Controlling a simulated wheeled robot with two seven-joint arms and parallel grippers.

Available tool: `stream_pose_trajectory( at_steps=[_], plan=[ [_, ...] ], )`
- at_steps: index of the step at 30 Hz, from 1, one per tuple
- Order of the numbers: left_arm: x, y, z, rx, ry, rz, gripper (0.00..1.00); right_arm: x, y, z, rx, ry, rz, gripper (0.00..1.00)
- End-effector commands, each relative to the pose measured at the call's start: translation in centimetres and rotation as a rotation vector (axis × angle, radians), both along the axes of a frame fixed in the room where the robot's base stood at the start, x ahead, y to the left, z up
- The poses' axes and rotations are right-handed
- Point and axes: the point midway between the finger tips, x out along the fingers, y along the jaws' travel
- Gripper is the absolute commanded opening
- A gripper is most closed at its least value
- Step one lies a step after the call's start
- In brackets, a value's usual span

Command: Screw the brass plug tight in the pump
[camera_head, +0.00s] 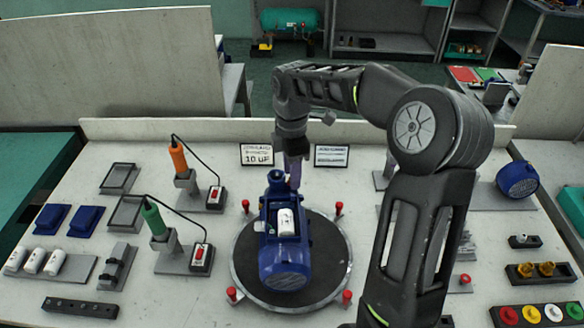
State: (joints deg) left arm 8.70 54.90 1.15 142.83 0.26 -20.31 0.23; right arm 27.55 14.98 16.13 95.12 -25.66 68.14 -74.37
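The blue pump (284,262) lies on a round dark turntable (328,268) in the middle of the bench, with a white cylinder (286,221) set in its top. My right gripper (294,182) points down over the far end of the pump. Its fingers are small and partly dark here, so I cannot tell whether they are open or shut, or whether they hold anything. No brass plug shows in the pump; the far end is partly hidden by the gripper. Two brass plugs (536,269) stand in a black holder at the right. My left gripper is out of view.
Red knobs (346,297) stand around the turntable. An orange screwdriver (178,158) and a green screwdriver (153,220) stand in holders at the left. Two small signs (257,155) stand behind the pump. My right arm hides part of the bench at the right.

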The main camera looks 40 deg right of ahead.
Motion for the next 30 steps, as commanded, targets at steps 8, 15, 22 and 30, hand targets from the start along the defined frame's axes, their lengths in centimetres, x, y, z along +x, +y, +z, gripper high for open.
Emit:
stream_pose_trajectory(
  at_steps=[8,15,22,30],
  plan=[
    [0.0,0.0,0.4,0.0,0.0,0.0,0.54,0.0,0.0,0.0,0.0,0.0,0.07,0.38],
    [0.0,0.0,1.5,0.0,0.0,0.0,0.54,0.0,0.0,0.3,0.001,0.002,0.192,0.38],
    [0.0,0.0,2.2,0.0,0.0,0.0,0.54,0.0,0.0,0.0,0.0,0.001,0.371,0.38],
    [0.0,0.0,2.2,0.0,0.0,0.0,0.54,0.0,0.1,0.0,0.0,0.001,0.369,0.38]
  ],
)
